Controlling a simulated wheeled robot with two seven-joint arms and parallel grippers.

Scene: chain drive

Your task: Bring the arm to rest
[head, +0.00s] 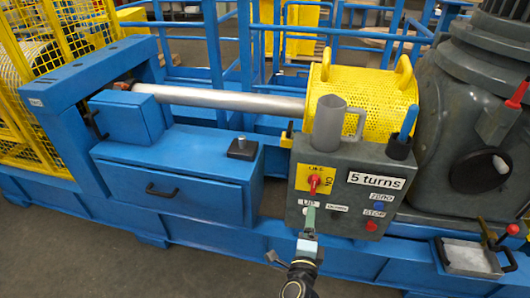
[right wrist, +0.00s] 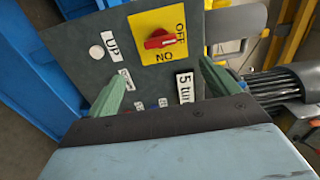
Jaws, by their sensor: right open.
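My right gripper (head: 309,215) is in front of the grey control box (head: 345,217), by its lower left part near the UP label (head: 307,204). In the right wrist view the two green fingers of my right gripper (right wrist: 162,68) are spread apart with nothing between them. The panel face lies beyond them, with a white button (right wrist: 96,51) beside the UP label and a red rotary switch (right wrist: 158,40) on a yellow plate. I cannot tell whether the fingertips touch the panel. My left gripper is in neither view.
The box carries a "5 turns" label (head: 376,180), a blue button (head: 378,206) and a red button (head: 371,226). A grey mug-like cup (head: 328,122) and a blue-handled tool (head: 407,125) stand at its top. A blue drawer unit (head: 170,190) is left. A metal tray (head: 470,257) is right.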

